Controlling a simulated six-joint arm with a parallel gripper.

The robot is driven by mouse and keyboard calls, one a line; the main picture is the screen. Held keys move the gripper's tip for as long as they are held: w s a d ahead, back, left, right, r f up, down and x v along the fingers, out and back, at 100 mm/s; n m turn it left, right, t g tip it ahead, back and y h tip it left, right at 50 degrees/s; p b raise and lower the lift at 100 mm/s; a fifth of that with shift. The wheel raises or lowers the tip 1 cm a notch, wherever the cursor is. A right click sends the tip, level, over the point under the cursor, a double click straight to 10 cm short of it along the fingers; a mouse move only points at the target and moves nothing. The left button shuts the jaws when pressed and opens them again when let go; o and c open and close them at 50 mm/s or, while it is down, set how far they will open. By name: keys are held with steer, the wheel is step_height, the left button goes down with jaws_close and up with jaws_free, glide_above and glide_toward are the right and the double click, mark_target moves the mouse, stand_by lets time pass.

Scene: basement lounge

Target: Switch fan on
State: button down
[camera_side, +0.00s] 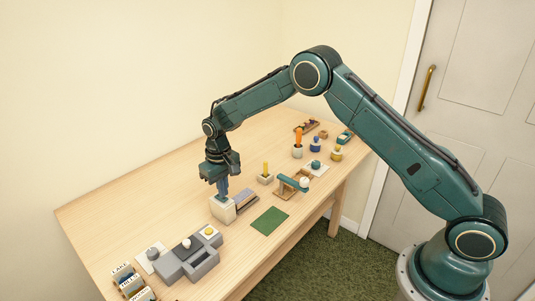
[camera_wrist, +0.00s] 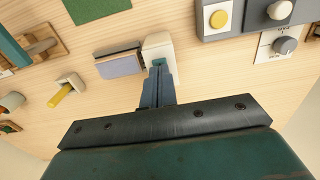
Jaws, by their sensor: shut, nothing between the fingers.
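A small cream-white block (camera_side: 222,212) stands on the wooden table; it also shows in the wrist view (camera_wrist: 158,43). A flat grey-blue slatted panel (camera_wrist: 120,64) lies beside the block. I cannot make out a clear fan, nor tell which part is its switch.
A grey console (camera_side: 190,260) with a yellow button (camera_wrist: 219,19) and a white knob stands near the block. A green mat (camera_side: 270,221), a holder with a yellow stick (camera_side: 265,171) and a teal lever on a wooden base (camera_side: 292,184) are on the other side. Labelled blocks (camera_side: 128,280) stand at the near end.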

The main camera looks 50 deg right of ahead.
steer(key=shift+f, duration=0.75)
stand_by(0.6)
steer(key=shift+r, duration=3.55)
steer(key=shift+r, duration=0.1)
